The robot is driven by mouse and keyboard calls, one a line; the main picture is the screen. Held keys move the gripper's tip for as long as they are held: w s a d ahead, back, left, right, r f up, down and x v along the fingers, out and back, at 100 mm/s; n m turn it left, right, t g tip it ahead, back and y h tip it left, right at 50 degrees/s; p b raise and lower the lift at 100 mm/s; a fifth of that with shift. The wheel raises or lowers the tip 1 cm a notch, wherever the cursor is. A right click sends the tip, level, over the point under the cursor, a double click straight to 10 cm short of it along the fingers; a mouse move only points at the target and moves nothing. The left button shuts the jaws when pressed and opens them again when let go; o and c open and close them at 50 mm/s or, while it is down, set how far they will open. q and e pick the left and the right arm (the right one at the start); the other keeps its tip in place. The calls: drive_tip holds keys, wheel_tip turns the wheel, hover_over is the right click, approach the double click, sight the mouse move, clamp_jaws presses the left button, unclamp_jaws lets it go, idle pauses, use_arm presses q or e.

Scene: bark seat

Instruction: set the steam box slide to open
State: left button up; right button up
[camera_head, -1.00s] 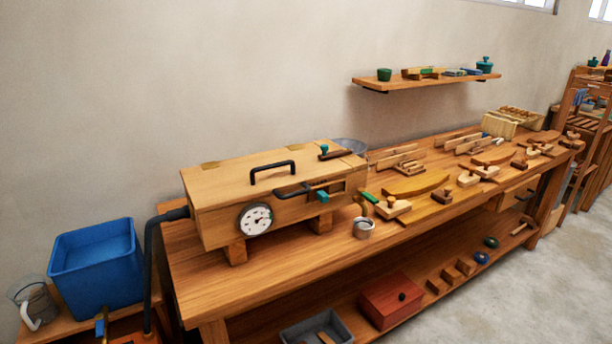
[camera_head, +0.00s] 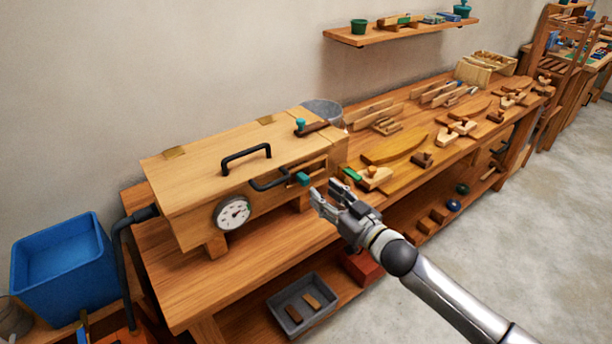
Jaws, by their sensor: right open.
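The steam box (camera_head: 185,195) is a long pale wooden box on the workbench, with a black lid handle (camera_head: 245,157) and a round white dial (camera_head: 232,213) on its front. A teal slide knob (camera_head: 303,179) sits on the front right, beside a black bent bar (camera_head: 268,183). A second teal knob (camera_head: 300,125) stands on top at the right end. My right gripper (camera_head: 322,198) is open and empty, just right of and below the front knob, with a small gap showing. The slide's exact setting is too small to tell. My left gripper is not in view.
The workbench (camera_head: 240,272) holds wooden pieces, clamps and tools to the right of the box. A blue tub (camera_head: 62,262) stands at the left, with a black hose (camera_head: 122,262) near it. A grey tray (camera_head: 303,304) lies on the lower shelf. A wall shelf (camera_head: 400,33) hangs above.

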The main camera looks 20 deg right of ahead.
sight(307, 180)
drive_tip(key=p+x, duration=0.1)
drive_tip(key=x, duration=0.5)
drive_tip(key=shift+w+a, duration=0.2)
drive_tip(key=shift+w, duration=0.45)
drive_tip(key=shift+w+a+f, duration=0.1)
drive_tip(key=shift+w+a, duration=0.05)
drive_tip(key=shift+w, duration=0.25)
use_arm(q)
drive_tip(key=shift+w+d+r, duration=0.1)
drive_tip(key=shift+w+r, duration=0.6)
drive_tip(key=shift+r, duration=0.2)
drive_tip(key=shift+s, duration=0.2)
use_arm(e)
clamp_jaws()
